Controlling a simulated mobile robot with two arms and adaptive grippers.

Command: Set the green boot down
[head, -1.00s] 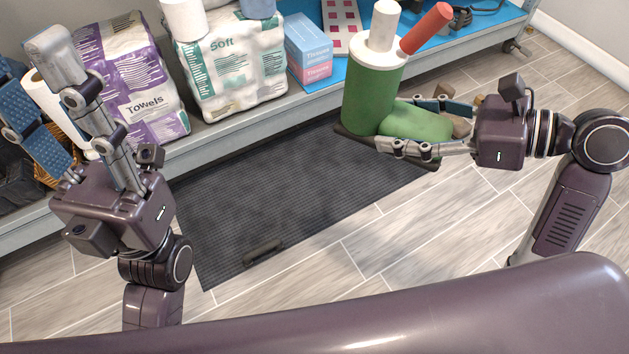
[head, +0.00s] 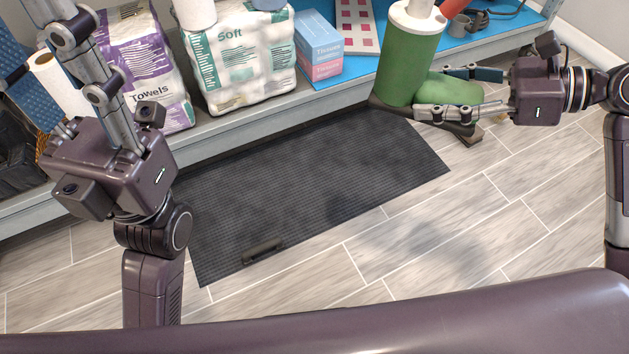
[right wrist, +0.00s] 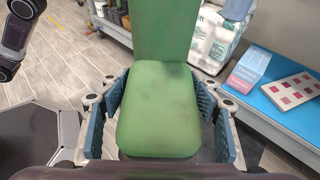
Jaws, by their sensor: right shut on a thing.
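The green boot (head: 409,68) is upright in the head view, its shaft toward the rack and its foot (head: 452,90) pointing right. My right gripper (head: 432,92) is shut on the foot, one finger on each side. A dark sole shows under the boot; it appears held above the floor, but its exact height is unclear. A white cylinder (head: 421,8) and a red one (head: 453,6) show at the boot's top. In the right wrist view the green foot (right wrist: 160,110) fills the space between the blue pads. My left gripper (head: 30,42) is open and empty at the left.
A dark ribbed mat (head: 300,180) lies on the tiled floor before the rack, with a small dark piece (head: 262,250) at its front edge. The rack's shelf holds towels (head: 145,65), a soft-paper pack (head: 240,60) and a tissue box (head: 318,50).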

